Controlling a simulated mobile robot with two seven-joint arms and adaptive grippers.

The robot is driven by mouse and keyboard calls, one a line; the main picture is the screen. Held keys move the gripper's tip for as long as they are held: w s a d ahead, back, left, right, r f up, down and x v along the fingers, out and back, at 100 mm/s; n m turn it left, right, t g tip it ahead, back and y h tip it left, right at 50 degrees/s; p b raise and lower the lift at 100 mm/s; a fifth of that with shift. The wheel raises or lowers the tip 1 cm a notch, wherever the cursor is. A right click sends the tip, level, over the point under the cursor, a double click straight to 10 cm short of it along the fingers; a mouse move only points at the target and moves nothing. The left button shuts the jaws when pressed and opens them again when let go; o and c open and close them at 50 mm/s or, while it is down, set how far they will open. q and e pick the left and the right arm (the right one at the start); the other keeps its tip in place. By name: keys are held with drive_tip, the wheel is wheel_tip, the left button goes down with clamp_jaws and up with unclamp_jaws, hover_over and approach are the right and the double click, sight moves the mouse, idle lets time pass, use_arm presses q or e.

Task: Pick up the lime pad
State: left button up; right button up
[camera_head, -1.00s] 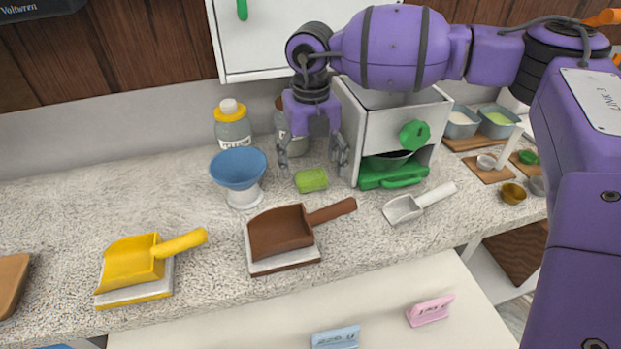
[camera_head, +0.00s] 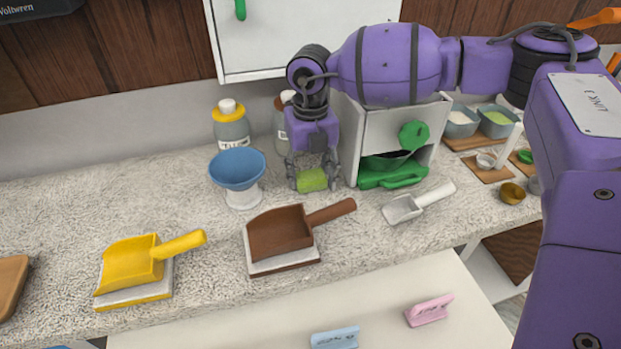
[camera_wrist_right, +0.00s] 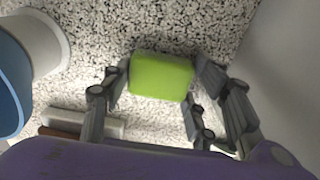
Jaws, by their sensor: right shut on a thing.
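The lime pad (camera_head: 312,180) is a small green block on the speckled counter, between the blue funnel and the white box. My right gripper (camera_head: 312,176) reaches down from above and is shut on the lime pad, with fingers at both its sides. The right wrist view also shows the lime pad (camera_wrist_right: 161,76) between the fingers, with speckled counter behind it. I cannot tell whether the pad is clear of the counter. My left gripper is not in view.
The blue funnel (camera_head: 237,169) on its white stand is close on the left. The white box (camera_head: 386,130) with a green knob is close on the right. Bottles (camera_head: 231,128) stand behind.

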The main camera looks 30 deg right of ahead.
sight(310, 175)
drive_tip(key=shift+r, duration=0.15)
drive_tip(key=shift+r, duration=0.3)
wheel_tip(310, 175, up, 2)
drive_tip(key=shift+r, duration=0.1)
drive_tip(key=s+a+r, duration=0.2)
drive_tip(key=s+r, duration=0.1)
drive_tip(key=s, duration=0.1)
drive_tip(key=s+a+r, duration=0.2)
drive_tip(key=s+r, duration=0.1)
drive_tip(key=s, duration=0.1)
drive_tip(key=s+a+r, duration=0.3)
drive_tip(key=s+r, duration=0.1)
drive_tip(key=shift+s, duration=0.1)
